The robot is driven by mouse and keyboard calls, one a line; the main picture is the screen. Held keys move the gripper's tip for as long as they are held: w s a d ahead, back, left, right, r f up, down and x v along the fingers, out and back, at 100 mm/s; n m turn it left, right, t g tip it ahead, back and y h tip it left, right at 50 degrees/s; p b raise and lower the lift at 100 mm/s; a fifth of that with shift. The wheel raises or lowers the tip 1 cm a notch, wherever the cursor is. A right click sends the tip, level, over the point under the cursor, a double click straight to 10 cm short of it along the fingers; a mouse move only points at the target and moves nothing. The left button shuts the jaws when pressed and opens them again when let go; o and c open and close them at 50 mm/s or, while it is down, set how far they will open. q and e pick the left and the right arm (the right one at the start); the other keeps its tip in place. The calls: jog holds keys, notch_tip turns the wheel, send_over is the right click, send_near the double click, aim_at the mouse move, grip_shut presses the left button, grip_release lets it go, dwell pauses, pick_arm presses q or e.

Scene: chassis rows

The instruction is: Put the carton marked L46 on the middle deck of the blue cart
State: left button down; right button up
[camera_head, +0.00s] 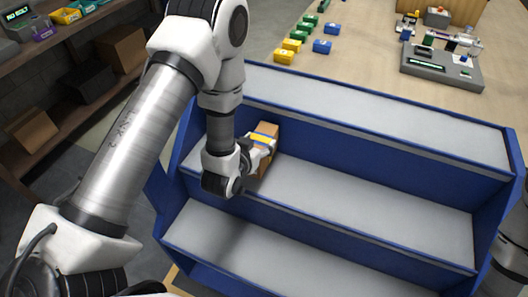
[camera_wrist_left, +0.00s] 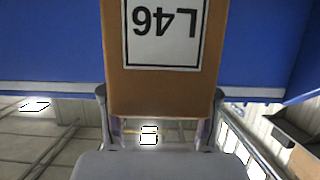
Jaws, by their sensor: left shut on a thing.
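The blue cart (camera_head: 340,115) has stepped grey decks. Its middle deck (camera_head: 370,200) is bare apart from the left end. The brown carton (camera_head: 268,130), with a yellow and blue band, is at that left end, close to the blue riser behind. I cannot tell whether it touches the deck. My left gripper (camera_head: 262,148) is shut on the carton from the front left. In the left wrist view the carton (camera_wrist_left: 120,80) shows its label L46 upside down, between the fingers of my left gripper (camera_wrist_left: 160,112). My right gripper is not in view.
The top deck (camera_head: 380,110) and lower deck (camera_head: 270,245) look empty. Behind the cart, a table (camera_head: 375,75) holds small green, yellow and blue blocks and a grey device (camera_head: 440,68). Shelves with boxes (camera_head: 120,48) stand at the left.

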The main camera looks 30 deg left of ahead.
pick_arm(q)
notch_tip(320, 180, down, 4)
jog(key=shift+s+a+r, duration=0.1)
jog(key=shift+c, duration=1.4)
grip_release()
jog(key=shift+f, duration=0.2)
